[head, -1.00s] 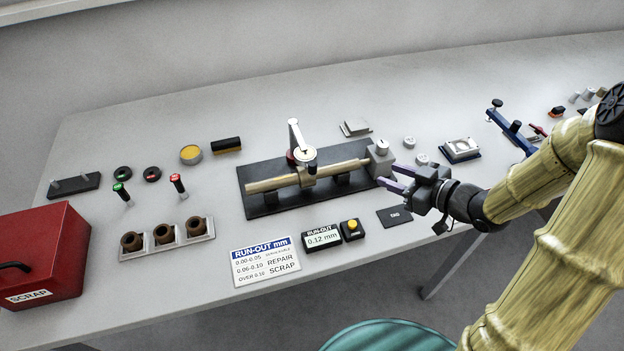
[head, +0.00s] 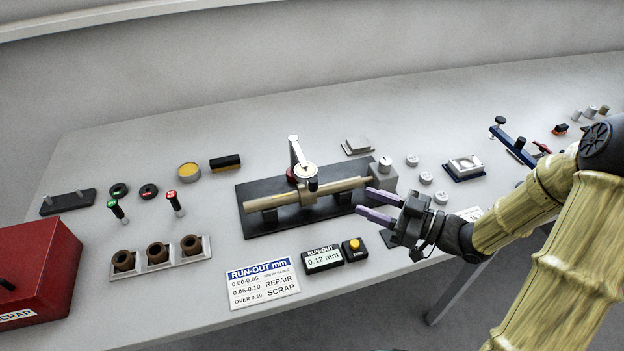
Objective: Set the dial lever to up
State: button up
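The dial gauge (head: 305,172) sits on the run-out fixture's black base (head: 262,221) in the middle of the bench. A pale upright post or arm (head: 294,150) stands behind it, and a small dark knob or lever (head: 313,185) shows at its lower right edge; which part is the dial lever is hard to tell. A tan shaft (head: 285,198) lies across the fixture under the dial, with a grey end block (head: 383,173) at its right. My gripper (head: 368,205) is open and empty, pointing left, to the right of the dial near the shaft's right end.
A run-out display (head: 322,258), a yellow-button box (head: 355,250) and a run-out card (head: 262,283) lie in front of the fixture. A rack of brown bushings (head: 157,258) and a red scrap box (head: 38,262) stand left. Small grey cylinders (head: 426,178) lie right.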

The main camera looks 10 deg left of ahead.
aim_at(317, 183)
jog(key=p+x, duration=0.1)
jog(key=x, duration=1.3)
jog(key=shift+w, duration=0.1)
grip_shut()
jog(key=shift+a, duration=0.15)
